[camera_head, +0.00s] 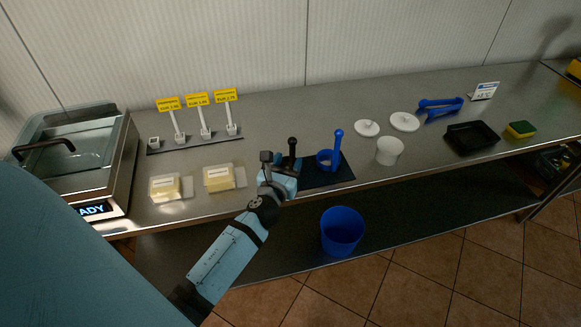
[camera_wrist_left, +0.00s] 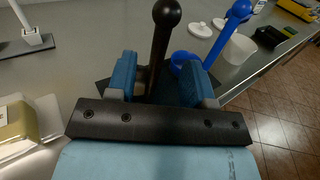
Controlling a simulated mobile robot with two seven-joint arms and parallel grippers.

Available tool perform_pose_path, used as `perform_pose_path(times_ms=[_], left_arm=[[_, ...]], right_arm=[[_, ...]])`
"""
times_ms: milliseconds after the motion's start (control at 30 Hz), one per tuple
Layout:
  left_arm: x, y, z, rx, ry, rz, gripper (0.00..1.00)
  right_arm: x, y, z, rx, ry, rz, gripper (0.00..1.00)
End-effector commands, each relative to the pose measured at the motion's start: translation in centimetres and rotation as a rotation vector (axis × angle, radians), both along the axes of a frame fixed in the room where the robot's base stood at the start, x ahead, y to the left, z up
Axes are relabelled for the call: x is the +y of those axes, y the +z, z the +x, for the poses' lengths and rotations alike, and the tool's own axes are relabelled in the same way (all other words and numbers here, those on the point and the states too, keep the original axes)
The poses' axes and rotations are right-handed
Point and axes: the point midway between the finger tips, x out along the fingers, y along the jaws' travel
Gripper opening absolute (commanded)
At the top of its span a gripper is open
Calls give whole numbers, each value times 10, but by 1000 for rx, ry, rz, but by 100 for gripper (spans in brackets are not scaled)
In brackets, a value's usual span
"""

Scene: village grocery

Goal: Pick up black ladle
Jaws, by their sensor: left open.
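The black ladle stands upright at the left end of a dark mat (camera_head: 325,174) on the steel counter. Its round-knobbed handle (camera_head: 292,147) rises just beyond my left gripper in the head view. In the left wrist view the ladle handle (camera_wrist_left: 160,42) stands between the two blue fingers of my left gripper (camera_wrist_left: 163,82). The fingers are open, with gaps on the sides of the handle. The ladle's bowl is hidden behind the gripper. My left gripper (camera_head: 278,172) is at the counter's front edge. My right gripper is not in view.
A blue ladle (camera_head: 337,148) stands right of the black one on the mat. A white tub (camera_head: 389,151), white lids (camera_head: 404,121) and a black tray (camera_head: 471,138) are further right. Wrapped yellow blocks (camera_head: 218,178) lie left. A blue bucket (camera_head: 342,230) sits below.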

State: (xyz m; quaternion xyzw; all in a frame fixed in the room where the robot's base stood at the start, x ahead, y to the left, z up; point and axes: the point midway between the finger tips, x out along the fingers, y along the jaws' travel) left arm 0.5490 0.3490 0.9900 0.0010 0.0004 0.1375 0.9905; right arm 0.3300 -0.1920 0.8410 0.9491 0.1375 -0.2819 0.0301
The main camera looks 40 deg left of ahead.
Motion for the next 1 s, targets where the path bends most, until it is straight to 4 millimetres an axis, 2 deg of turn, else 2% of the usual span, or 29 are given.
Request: perform_pose_path(times_ms=[233, 500, 800, 867, 1000], left_arm=[[6, 3, 19, -1, 0, -1, 48], [17, 5, 55, -1, -1, -3, 48], [19, 4, 59, 0, -1, -2, 48], [19, 4, 59, 0, -1, -2, 36], [19, 4, 59, 0, -1, -2, 4]], right_arm=[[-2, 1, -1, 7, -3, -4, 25], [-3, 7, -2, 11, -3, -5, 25], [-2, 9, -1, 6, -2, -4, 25], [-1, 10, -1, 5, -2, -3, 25], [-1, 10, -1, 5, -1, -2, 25]])
